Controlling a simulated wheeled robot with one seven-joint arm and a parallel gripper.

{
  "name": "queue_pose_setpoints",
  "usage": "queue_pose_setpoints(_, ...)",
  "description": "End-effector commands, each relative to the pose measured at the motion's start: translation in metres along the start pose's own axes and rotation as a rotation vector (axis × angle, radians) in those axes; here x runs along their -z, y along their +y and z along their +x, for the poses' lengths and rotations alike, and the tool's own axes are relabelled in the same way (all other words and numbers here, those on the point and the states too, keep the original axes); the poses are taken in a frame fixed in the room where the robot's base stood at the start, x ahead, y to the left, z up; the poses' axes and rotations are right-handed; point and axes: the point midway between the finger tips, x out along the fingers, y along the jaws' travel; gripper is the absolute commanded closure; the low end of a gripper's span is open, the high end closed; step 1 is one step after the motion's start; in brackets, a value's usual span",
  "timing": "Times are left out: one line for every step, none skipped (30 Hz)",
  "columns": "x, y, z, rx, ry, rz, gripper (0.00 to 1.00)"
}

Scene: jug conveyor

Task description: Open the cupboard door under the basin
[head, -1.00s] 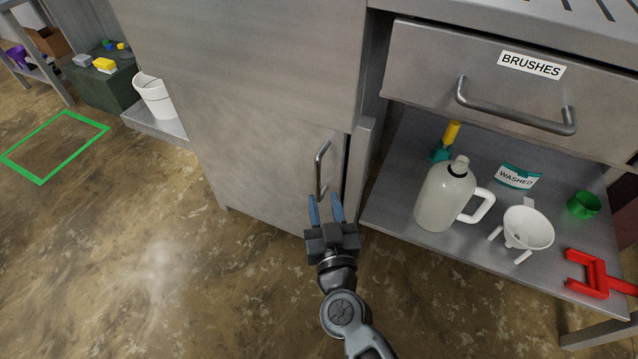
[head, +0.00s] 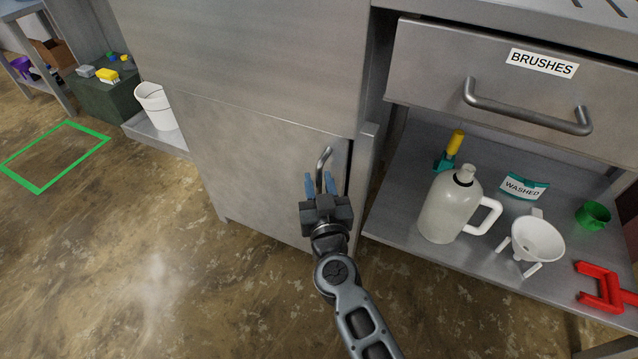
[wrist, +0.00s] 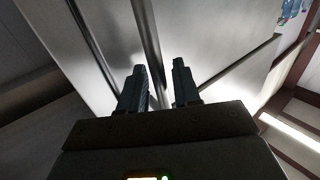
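The cupboard door (head: 250,165) is a plain grey steel panel low in the cabinet. A thin dark line runs along its right edge; I cannot tell whether it is slightly ajar, but it is not swung open. Its upright bar handle (head: 323,161) is near that right edge. My gripper (head: 319,182) is at the handle's lower part, its two blue fingers apart on either side of it. In the wrist view the handle (wrist: 147,40) runs down between the open fingers (wrist: 159,78), nearer the left one. Contact cannot be told.
Right of the door are a drawer marked BRUSHES (head: 430,70) and a low shelf (head: 395,215) with a jug (head: 447,210), a white funnel (head: 537,240) and a red clamp-like thing (head: 600,285). A white bucket (head: 156,108) stands left. The floor before the door is clear.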

Motion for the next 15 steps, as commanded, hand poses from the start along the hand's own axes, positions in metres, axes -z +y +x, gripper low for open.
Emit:
queue_pose_setpoints(0.0,0.0,-0.0001,0.0,0.0,0.0,0.73)
queue_pose_setpoints(0.0,-0.0001,-0.0001,0.0,0.0,0.0,0.76)
queue_pose_setpoints(0.0,-0.0001,-0.0002,0.0,0.0,0.0,0.8)
queue_pose_setpoints(0.0,-0.0001,-0.0002,0.0,0.0,0.0,0.83)
queue_pose_setpoints(0.0,-0.0001,-0.0002,0.0,0.0,0.0,0.86)
queue_pose_setpoints(0.0,-0.0001,-0.0002,0.0,0.0,0.0,0.89)
queue_pose_setpoints(0.0,-0.0001,-0.0002,0.0,0.0,0.0,0.92)
queue_pose_setpoints(0.0,-0.0001,-0.0002,0.0,0.0,0.0,0.95)
queue_pose_setpoints(0.0,-0.0001,-0.0002,0.0,0.0,0.0,0.99)
queue_pose_setpoints(0.0,-0.0001,-0.0002,0.0,0.0,0.0,1.0)
queue_pose_setpoints(0.0,0.0,-0.0003,0.0,0.0,0.0,1.0)
queue_pose_setpoints(0.0,0.0,-0.0003,0.0,0.0,0.0,1.0)
queue_pose_setpoints(0.0,-0.0001,-0.0003,0.0,0.0,0.0,1.0)
queue_pose_setpoints(0.0,-0.0001,-0.0003,0.0,0.0,0.0,1.0)
queue_pose_setpoints(0.0,-0.0001,-0.0003,0.0,0.0,0.0,1.0)
